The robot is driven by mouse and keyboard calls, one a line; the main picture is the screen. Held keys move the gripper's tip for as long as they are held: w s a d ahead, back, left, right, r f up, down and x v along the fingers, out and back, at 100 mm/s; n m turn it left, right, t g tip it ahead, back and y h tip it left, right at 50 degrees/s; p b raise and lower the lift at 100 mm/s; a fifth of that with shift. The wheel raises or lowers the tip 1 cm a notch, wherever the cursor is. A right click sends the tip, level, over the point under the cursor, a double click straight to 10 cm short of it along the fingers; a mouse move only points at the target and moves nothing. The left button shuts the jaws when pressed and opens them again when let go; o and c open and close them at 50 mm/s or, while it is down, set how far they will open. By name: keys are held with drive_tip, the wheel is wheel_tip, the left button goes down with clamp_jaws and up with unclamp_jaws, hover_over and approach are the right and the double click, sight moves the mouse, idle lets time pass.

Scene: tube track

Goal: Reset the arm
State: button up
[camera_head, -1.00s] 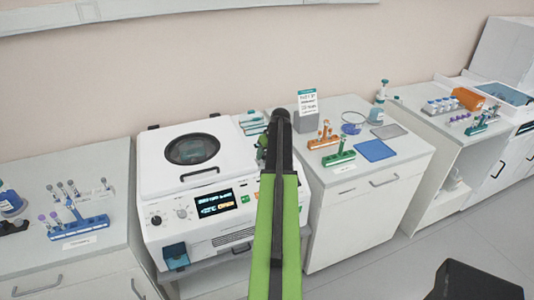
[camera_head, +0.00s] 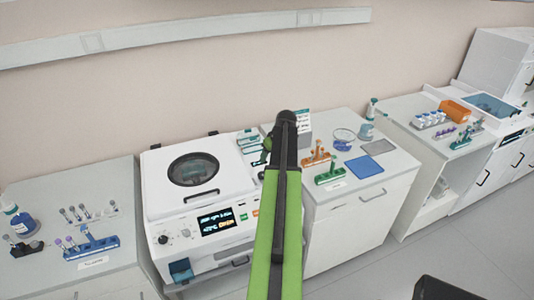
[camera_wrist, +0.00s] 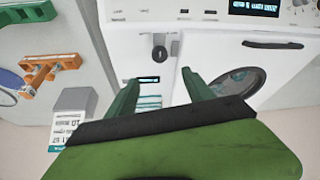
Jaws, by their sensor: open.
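My arm (camera_head: 274,230), green and black, reaches forward in the middle of the head view. In the wrist view my gripper (camera_wrist: 161,84) shows two green fingers spread apart with nothing between them. It is over the bench, near the gap beside the white centrifuge (camera_head: 160,193). The centrifuge also shows in the wrist view (camera_wrist: 290,75), with its round window partly behind a finger. In the head view the gripper is mostly hidden behind the end of the arm.
A blue tube rack (camera_head: 92,246) stands on the left bench. Orange (camera_head: 318,158) and green (camera_head: 330,177) racks, a blue mat (camera_head: 364,167) and a label stand (camera_head: 304,127) are on the right bench.

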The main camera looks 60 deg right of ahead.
drive_tip(key=shift+v, duration=0.85)
drive_tip(key=shift+f, duration=0.1)
